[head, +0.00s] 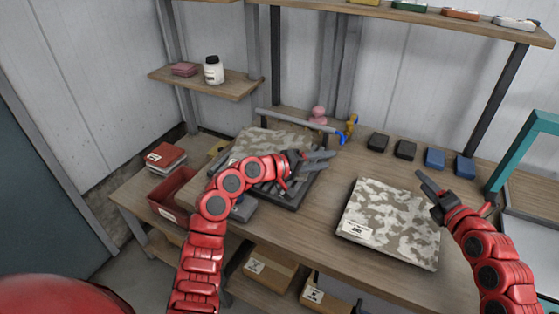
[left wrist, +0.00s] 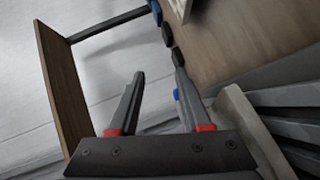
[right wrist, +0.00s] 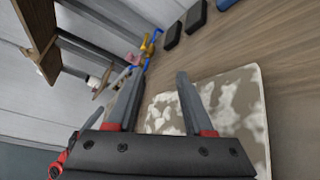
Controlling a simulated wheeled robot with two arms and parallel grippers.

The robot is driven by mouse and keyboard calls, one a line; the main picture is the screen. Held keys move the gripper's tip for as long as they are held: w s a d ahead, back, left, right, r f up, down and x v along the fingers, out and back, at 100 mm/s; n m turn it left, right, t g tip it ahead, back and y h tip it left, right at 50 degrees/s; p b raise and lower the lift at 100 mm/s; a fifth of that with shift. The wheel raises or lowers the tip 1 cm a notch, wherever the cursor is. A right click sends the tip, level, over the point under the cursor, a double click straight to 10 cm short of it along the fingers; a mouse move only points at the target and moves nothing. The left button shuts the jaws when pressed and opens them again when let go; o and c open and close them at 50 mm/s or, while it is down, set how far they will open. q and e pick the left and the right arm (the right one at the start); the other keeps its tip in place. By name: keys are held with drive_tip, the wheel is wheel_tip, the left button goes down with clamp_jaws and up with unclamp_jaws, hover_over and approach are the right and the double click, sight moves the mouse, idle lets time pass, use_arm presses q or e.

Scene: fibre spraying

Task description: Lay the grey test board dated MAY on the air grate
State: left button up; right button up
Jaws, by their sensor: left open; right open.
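A grey-and-white mottled board (head: 388,222) lies flat on the right half of the workbench, with a small white label at its left corner too small to read. It also shows in the right wrist view (right wrist: 235,105). A second mottled board (head: 272,143) lies at the back left, on or against the dark slatted air grate (head: 297,193); my left arm hides part of both. My left gripper (head: 320,160) is open and empty above the grate's back right part. My right gripper (head: 424,185) is open and empty above the right board's back right edge.
Dark and blue blocks (head: 405,149) line the bench's back right. A blue-handled tool (head: 341,136) and pink and yellow items stand behind the grate. A red bin (head: 172,196) and red stack (head: 166,155) are at left. Bare wood (head: 330,185) separates grate and right board.

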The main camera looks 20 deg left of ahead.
drive_tip(key=v, duration=0.7)
drive_tip(key=a+v, duration=0.1)
drive_tip(key=v, duration=0.2)
drive_tip(key=shift+s+d, duration=0.15)
drive_tip(key=shift+s, duration=0.25)
drive_tip(key=shift+r, duration=0.1)
